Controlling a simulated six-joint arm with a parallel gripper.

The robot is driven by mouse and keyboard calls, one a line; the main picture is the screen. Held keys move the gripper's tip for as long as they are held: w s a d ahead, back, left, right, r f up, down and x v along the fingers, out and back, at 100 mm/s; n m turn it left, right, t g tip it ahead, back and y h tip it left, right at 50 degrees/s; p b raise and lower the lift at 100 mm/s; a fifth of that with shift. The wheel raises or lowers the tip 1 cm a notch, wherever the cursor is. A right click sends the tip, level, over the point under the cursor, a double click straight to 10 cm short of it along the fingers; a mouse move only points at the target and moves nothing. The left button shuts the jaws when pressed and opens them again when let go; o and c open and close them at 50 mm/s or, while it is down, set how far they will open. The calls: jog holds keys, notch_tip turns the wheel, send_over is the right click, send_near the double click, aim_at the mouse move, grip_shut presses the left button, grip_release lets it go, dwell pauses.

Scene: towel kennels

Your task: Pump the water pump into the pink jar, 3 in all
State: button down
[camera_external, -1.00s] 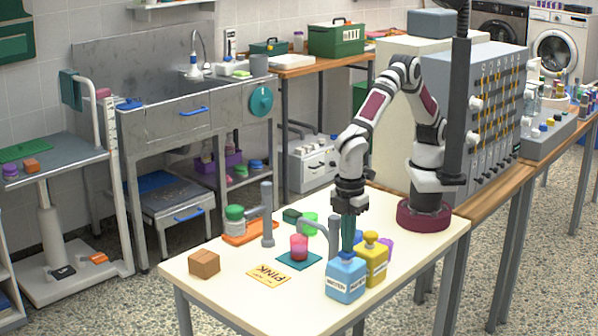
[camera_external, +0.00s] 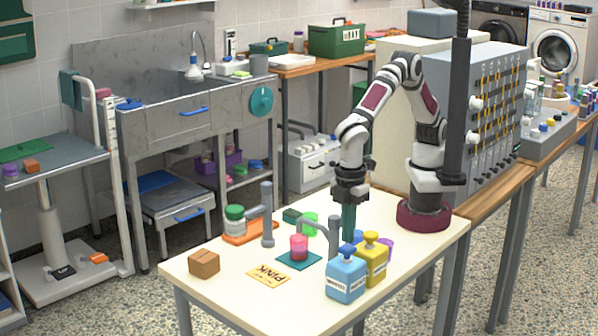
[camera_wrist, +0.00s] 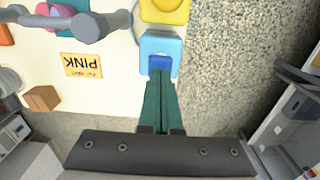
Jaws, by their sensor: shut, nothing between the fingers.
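The water pump is a light blue bottle (camera_external: 346,280) with a white label and a dark blue head (camera_external: 349,250), at the table's front right. In the wrist view its blue head (camera_wrist: 160,64) lies just past my fingertips. My gripper (camera_external: 348,234) is shut, its green fingers pointing down over the head. I cannot tell whether the tips touch it. The pink jar (camera_external: 299,247) stands on a teal mat (camera_external: 285,259), left of the bottle and below a grey spout (camera_external: 312,222). In the wrist view the jar (camera_wrist: 50,14) is partly hidden by grey pipework.
A yellow pump bottle (camera_external: 373,262) stands close behind the blue one, with a purple object (camera_external: 387,246) beyond. A yellow PINK card (camera_external: 268,275) and a brown box (camera_external: 204,263) lie to the left. A green-lidded jar (camera_external: 235,219) stands on an orange tray (camera_external: 262,234).

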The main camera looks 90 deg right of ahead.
jog(key=shift+f, duration=1.4)
jog(key=shift+r, duration=1.5)
jog(key=shift+f, duration=0.15)
